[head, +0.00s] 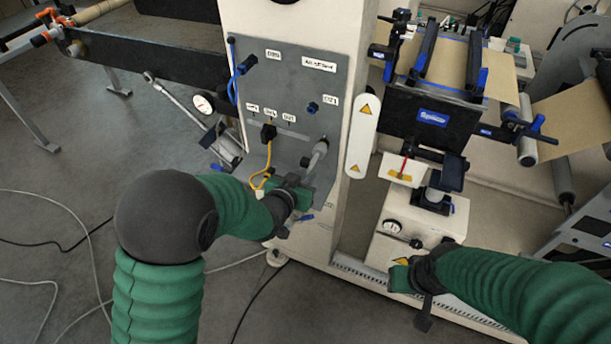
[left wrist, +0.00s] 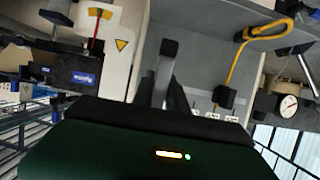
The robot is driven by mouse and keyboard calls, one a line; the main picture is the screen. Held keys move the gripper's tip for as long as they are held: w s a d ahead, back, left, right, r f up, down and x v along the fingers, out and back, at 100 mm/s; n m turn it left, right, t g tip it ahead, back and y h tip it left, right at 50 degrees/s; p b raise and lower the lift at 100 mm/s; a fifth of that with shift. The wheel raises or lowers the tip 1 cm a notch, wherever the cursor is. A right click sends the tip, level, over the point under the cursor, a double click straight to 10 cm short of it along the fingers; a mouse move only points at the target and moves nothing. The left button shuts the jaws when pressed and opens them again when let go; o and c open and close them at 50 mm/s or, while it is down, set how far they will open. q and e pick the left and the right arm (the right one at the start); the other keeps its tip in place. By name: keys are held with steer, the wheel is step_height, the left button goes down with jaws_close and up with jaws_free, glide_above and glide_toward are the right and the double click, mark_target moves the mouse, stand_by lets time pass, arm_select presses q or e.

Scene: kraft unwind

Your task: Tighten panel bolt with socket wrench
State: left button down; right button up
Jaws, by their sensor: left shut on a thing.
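The grey panel (head: 290,75) stands upright on the white machine column. A blue bolt-like fitting (head: 313,107) sits on its right part. My left gripper (head: 306,187) is low in front of the panel, shut on a grey, bar-like thing (head: 319,154) that slants up below the fitting, apart from it. The bar also shows in the left wrist view (left wrist: 164,75); I cannot tell if it is the socket wrench. A long chrome wrench-like tool (head: 175,95) slants at the panel's left. My right gripper (head: 408,297) is low at the right, its fingers apart and empty.
A black plug (head: 268,132) with a yellow cable (head: 262,178) sits on the panel, close to my left gripper. A gauge (head: 203,104) is at the left. The roller machine (head: 430,116) stands at the right.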

arm_select(q)
steer(key=shift+w+d, duration=0.15)
steer(key=shift+w, duration=0.2)
stand_by(0.4)
